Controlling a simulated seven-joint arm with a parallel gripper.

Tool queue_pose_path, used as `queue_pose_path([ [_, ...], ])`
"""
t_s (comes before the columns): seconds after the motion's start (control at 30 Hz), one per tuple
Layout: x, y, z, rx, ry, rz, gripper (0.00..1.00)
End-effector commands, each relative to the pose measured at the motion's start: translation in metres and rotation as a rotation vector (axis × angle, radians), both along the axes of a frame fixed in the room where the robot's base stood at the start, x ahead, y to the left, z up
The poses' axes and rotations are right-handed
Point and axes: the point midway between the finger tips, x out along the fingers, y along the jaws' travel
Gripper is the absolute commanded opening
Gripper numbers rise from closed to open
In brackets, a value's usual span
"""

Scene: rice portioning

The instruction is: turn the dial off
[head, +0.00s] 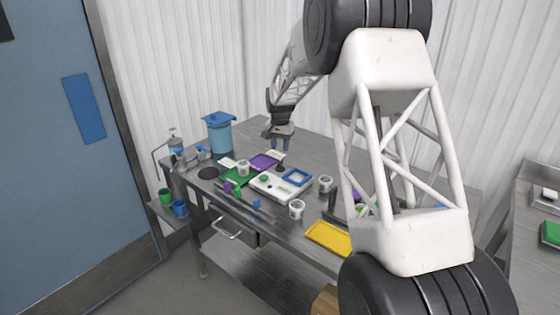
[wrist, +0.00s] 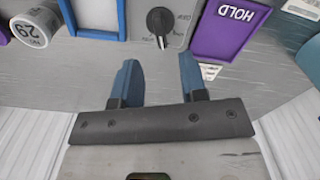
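The dial (wrist: 160,20) is a black knob on a light grey panel (wrist: 172,42), near the top middle of the wrist view. A light pointer line on it points down in that view. The printed labels beside it are too small to read surely.
In the head view, a yellow tray (head: 329,239) and a blue-lidded bin (head: 219,137) share the table.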

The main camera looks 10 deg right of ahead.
Motion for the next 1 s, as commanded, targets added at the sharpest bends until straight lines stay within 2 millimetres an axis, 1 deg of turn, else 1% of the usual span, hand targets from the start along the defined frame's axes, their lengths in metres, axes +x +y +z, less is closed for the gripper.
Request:
queue_pose_path([
  [0.4,0.000,0.000,-0.048,0.000,0.001,0.000,0.39],
  [0.5,0.000,0.000,-0.057,0.000,0.002,0.000,0.39],
  [0.7,0.000,0.000,-0.066,0.000,0.000,0.000,0.39],
  [1.0,0.000,0.000,-0.068,0.000,0.000,0.000,0.39],
])
